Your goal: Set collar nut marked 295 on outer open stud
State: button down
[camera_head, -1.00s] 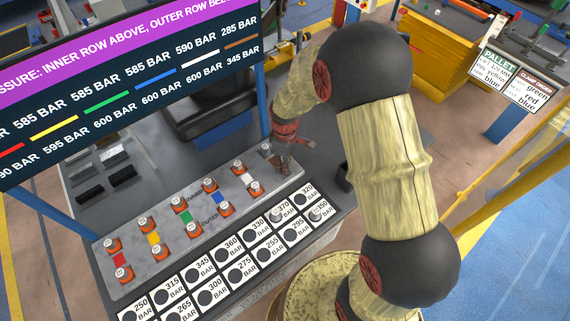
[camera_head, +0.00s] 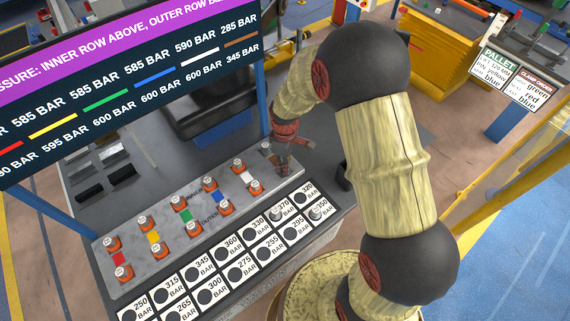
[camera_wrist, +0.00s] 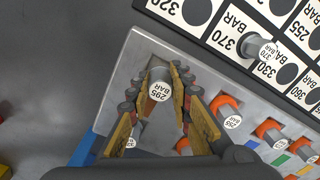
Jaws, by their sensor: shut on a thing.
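My gripper (camera_wrist: 160,98) is shut on a grey cylindrical collar nut (camera_wrist: 160,88), whose white top reads 295 BAR. The nut looks upright between the fingers, with a bit of orange beside its lower part. In the head view my gripper (camera_head: 281,162) is at the right end of the grey stud plate (camera_head: 145,262), over the outer row. Another nut (camera_head: 266,148) stands at that end in the inner row. The outer stud under the held nut is hidden, so I cannot tell whether the nut touches it.
Several orange-collared nuts (camera_wrist: 228,113) stand in two rows on the plate. A labelled pressure rack (camera_head: 230,275) runs along its front; nuts stand at 370 (camera_head: 277,213) and 350 (camera_head: 318,212). The pressure screen (camera_head: 130,75) rises behind. Grey surface beyond the plate's end is clear.

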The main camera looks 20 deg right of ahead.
jog(key=shift+f, duration=0.4)
jog(key=c, duration=1.5)
grip_release()
jog(key=shift+c, duration=0.2)
jog(key=shift+r+p, duration=2)
jog(key=shift+r, duration=1.05)
